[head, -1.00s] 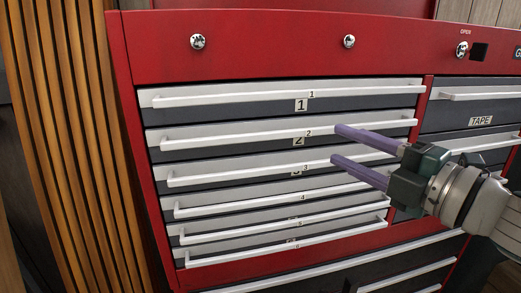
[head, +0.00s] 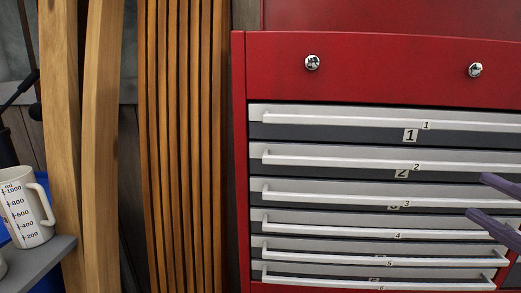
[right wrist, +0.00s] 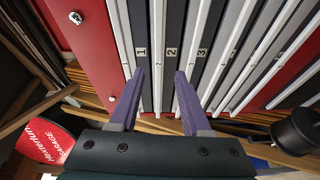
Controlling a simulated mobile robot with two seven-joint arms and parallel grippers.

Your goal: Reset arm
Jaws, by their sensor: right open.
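My right gripper (head: 492,204) shows at the right edge of the head view, with only its two purple fingers in frame. The fingers are apart with nothing between them. In the right wrist view the gripper (right wrist: 157,78) is open and points at the drawer fronts. A red tool chest (head: 380,70) fills the right of the head view. Its numbered drawers, from drawer 1 (head: 330,132) at the top down to drawer 6 (head: 340,284), look shut. I cannot tell if the fingertips touch a drawer. My left gripper is out of view.
Wooden slats (head: 185,140) stand left of the chest, with curved wooden boards (head: 100,130) beside them. A white measuring cup (head: 25,210) sits on a grey shelf (head: 50,262) at far left. A red paper or cap (right wrist: 45,140) shows in the wrist view.

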